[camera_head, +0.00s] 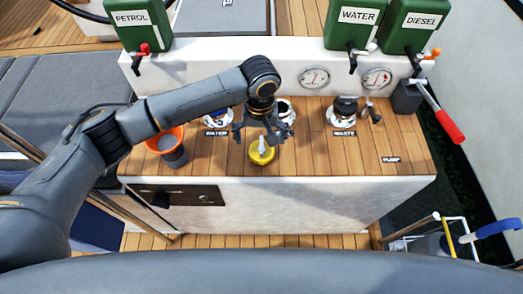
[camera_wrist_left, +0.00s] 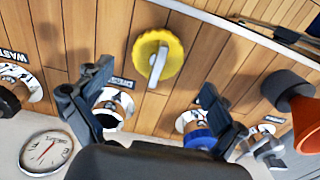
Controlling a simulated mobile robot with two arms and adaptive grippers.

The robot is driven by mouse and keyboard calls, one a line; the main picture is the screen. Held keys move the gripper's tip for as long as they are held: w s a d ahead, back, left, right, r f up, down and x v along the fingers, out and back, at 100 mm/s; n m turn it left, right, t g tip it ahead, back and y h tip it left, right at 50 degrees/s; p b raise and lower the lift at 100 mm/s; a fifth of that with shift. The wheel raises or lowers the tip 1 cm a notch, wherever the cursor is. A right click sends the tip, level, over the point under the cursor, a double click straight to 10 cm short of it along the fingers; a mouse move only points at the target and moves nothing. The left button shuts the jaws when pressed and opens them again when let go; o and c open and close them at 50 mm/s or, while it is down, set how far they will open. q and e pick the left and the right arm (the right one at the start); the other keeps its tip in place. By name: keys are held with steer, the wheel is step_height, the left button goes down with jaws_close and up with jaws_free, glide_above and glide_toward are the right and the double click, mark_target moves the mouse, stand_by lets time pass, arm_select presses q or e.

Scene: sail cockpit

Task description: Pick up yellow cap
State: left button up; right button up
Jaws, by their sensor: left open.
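The yellow cap (camera_head: 262,153), round with a pale raised handle across its top, lies on the wooden top of the console near its front edge. My left gripper (camera_head: 261,133) is open and empty, pointing down over the cap with its fingers spread to either side in the head view. In the left wrist view the yellow cap (camera_wrist_left: 159,58) shows whole, beyond and between the two fingertips (camera_wrist_left: 154,82), apart from both. The exact height above it is hard to tell. My right gripper is not in view.
The wooden console top (camera_head: 310,150) holds an orange-rimmed cup (camera_head: 165,143), a blue-capped water fitting (camera_head: 217,115), a waste fitting (camera_head: 346,108) and another fitting partly behind my gripper. Gauges (camera_head: 314,77) stand behind. A red-handled lever (camera_head: 448,125) is at right. Wood right of the cap is clear.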

mark_target(261, 144)
arm_select(q)
step_height(261, 144, down, 5)
steer(key=shift+d+r, duration=0.15)
steer(key=c, duration=1.4)
